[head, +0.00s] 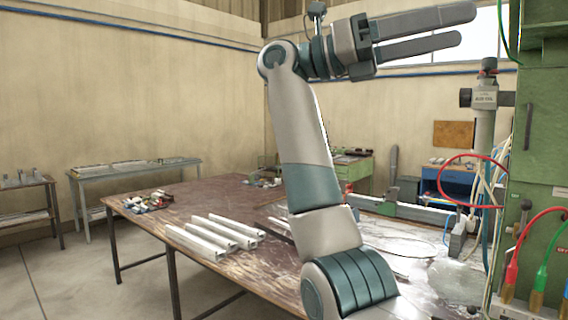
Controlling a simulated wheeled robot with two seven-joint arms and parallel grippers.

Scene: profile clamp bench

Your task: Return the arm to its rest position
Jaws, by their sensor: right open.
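My right arm rises from the bottom centre, in front of the bench, and bends at the top. My right gripper (467,26) is high at the upper right, well above the bench. Its two long grey fingers point right, with a narrow gap between them and nothing held. My left gripper is out of view.
Several pale profiles (213,237) lie side by side on the brown bench (185,207). Small parts (148,201) lie at its left end. A green machine (543,130) with hoses stands close on the right. A side table (135,172) stands at the back left.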

